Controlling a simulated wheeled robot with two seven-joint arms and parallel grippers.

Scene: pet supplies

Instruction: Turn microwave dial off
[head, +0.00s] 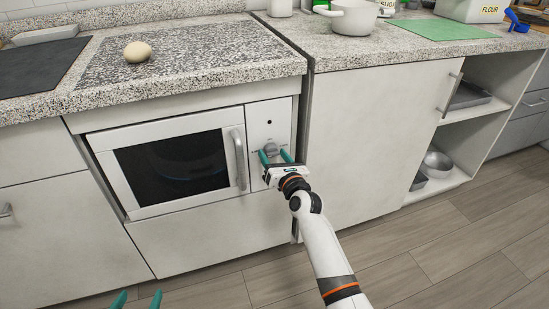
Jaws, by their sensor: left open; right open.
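The microwave (172,163) is built into the cabinet under the counter, with a dark window, a shut door and a vertical handle (238,160). Its control panel (257,117) is to the right of the door. The grey dial (271,148) sits on that panel. My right gripper (275,156) is open at the panel, with its teal fingertips close to the dial, one at each side. I cannot tell whether they touch it. The gripper body hides the panel's lower part. My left gripper (137,300) is open and empty at the bottom edge, low in front of the cabinets.
A round beige item (137,51) lies on the speckled counter above the microwave. A white pot (352,17), a green mat (440,29) and a flour container (472,10) are on the right counter. Metal bowls (436,164) sit on an open shelf. The wooden floor (430,245) is clear.

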